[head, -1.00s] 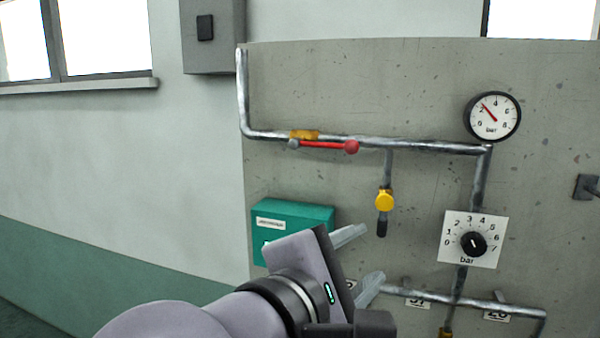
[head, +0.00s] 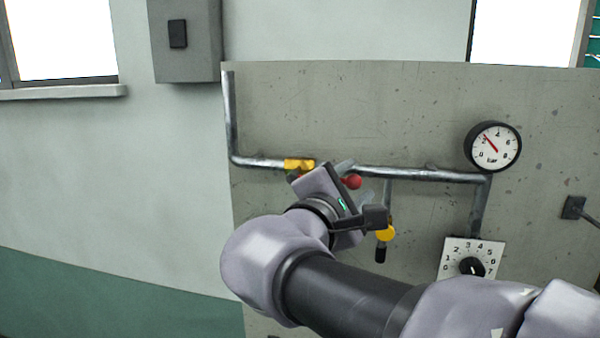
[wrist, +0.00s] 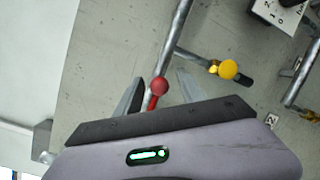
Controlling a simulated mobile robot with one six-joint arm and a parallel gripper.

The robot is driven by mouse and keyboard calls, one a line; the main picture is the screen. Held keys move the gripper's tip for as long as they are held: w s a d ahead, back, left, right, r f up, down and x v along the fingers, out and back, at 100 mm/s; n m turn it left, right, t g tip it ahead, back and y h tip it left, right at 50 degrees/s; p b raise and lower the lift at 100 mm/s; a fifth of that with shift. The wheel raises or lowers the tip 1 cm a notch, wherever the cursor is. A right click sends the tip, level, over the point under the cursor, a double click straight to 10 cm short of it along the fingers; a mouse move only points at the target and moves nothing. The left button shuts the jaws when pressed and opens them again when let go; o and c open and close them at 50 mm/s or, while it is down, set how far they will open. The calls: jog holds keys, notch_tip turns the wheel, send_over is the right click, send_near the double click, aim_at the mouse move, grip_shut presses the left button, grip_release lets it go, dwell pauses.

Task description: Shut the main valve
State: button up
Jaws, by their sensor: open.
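The main valve sits on the upper horizontal pipe, with a yellow body (head: 298,164) and a red lever ending in a red ball knob (head: 351,181). In the head view my gripper (head: 358,183) covers most of the lever, and the knob shows by its fingers. In the wrist view the open fingers stand on either side of the red knob (wrist: 159,86), with gaps visible. A short piece of red lever (wrist: 152,103) runs from the knob toward the gripper body, roughly along the pipe. I cannot tell whether the fingers reach knob depth.
A smaller yellow-handled valve (head: 385,233) hangs on a branch just right of and below my gripper; it also shows in the wrist view (wrist: 228,69). A pressure gauge (head: 493,146) reads about 2. A dial (head: 471,266) sits below it. A grey box (head: 185,45) hangs upper left.

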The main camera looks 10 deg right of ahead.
jog(key=shift+w+d, duration=0.15)
jog(key=shift+w, duration=0.2)
jog(key=shift+w+f, duration=0.1)
jog(key=shift+w, duration=0.2)
jog(key=shift+s, duration=0.15)
jog(key=shift+c, duration=0.8)
grip_shut()
